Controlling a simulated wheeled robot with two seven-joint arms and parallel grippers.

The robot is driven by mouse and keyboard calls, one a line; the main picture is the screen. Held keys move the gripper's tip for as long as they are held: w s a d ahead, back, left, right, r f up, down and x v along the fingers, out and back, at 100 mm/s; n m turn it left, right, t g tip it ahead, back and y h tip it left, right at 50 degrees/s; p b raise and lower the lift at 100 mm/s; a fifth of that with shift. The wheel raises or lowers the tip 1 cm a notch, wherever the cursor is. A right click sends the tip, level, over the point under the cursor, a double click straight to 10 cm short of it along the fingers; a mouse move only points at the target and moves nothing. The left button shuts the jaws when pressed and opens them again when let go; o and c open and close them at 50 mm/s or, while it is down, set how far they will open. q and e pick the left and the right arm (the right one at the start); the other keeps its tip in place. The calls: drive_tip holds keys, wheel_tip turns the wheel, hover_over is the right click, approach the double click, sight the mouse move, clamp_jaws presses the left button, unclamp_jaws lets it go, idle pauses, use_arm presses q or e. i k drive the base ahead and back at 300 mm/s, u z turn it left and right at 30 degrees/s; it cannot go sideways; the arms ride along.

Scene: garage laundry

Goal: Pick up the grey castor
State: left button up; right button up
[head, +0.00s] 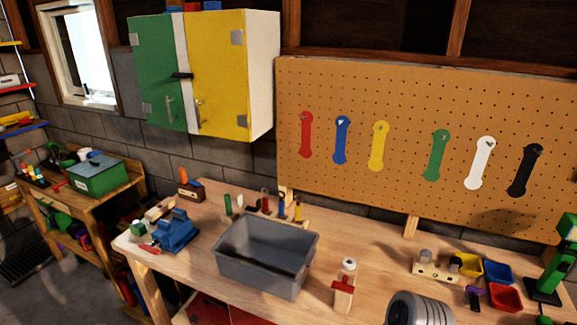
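A small wooden rack (436,271) stands on the workbench at the right. A small grey round thing (425,256) sits at its left end and looks like the grey castor, though it is too small to be sure. A dark round thing (456,262) sits at the rack's right end. Neither of my grippers shows in the head view.
A grey open bin (265,270) stands mid-bench, with a blue vise (175,232) to its left. A wooden block with a red part (344,287) and a grey ribbed cylinder (420,310) stand nearer. Small coloured bins (505,298) and a green stand (552,275) are right of the rack.

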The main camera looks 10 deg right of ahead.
sight(426, 255)
drive_tip(key=z, duration=1.4)
